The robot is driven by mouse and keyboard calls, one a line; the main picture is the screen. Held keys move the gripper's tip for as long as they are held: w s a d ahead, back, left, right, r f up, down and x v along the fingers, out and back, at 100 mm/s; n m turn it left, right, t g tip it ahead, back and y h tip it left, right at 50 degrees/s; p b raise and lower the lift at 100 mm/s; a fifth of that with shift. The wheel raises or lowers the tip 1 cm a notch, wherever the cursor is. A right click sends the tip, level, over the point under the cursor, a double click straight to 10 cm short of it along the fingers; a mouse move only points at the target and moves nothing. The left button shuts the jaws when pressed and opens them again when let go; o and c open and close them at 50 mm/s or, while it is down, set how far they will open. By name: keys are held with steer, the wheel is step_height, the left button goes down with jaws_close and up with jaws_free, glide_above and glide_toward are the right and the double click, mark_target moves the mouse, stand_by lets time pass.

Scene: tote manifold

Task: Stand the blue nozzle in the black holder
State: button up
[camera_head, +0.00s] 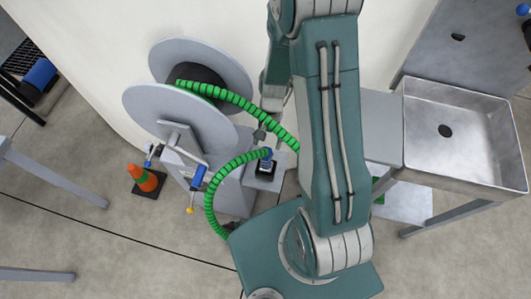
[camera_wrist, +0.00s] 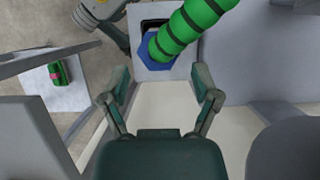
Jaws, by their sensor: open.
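The blue nozzle (camera_head: 268,154) is on the end of the green ribbed hose (camera_head: 218,178). It looks upright in the black holder (camera_head: 266,169) on a small grey ledge beside the reel. In the wrist view the blue nozzle (camera_wrist: 153,55) shows as a hexagonal collar under the hose, with the black holder (camera_wrist: 149,24) partly hidden behind it. How deep it sits cannot be told. My gripper (camera_head: 269,132) is just above and behind the nozzle in the head view. In the wrist view my gripper (camera_wrist: 161,95) has its fingers spread, empty and apart from the nozzle.
A grey hose reel (camera_head: 180,108) stands left of the ledge, with a blue-handled crank (camera_head: 197,178). The hose also runs behind my arm. An orange cone (camera_head: 143,177) stands on the floor at left. A metal sink (camera_head: 460,145) is at right. Floor at lower left is mostly clear.

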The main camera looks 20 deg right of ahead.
step_height(320, 180, up, 20)
steer(key=n+t+h, duration=0.1)
steer(key=n+t, duration=0.2)
steer(key=t, duration=0.1)
steer(key=s+a+r+n+t+h, duration=0.1)
steer(key=s+r+n+t, duration=0.3)
steer(key=s+r, duration=0.5)
step_height(320, 180, up, 3)
steer(key=shift+a+r+t+h, duration=0.2)
steer(key=shift+t+h, duration=0.1)
steer(key=shift+t, duration=0.4)
steer(key=shift+a, duration=0.1)
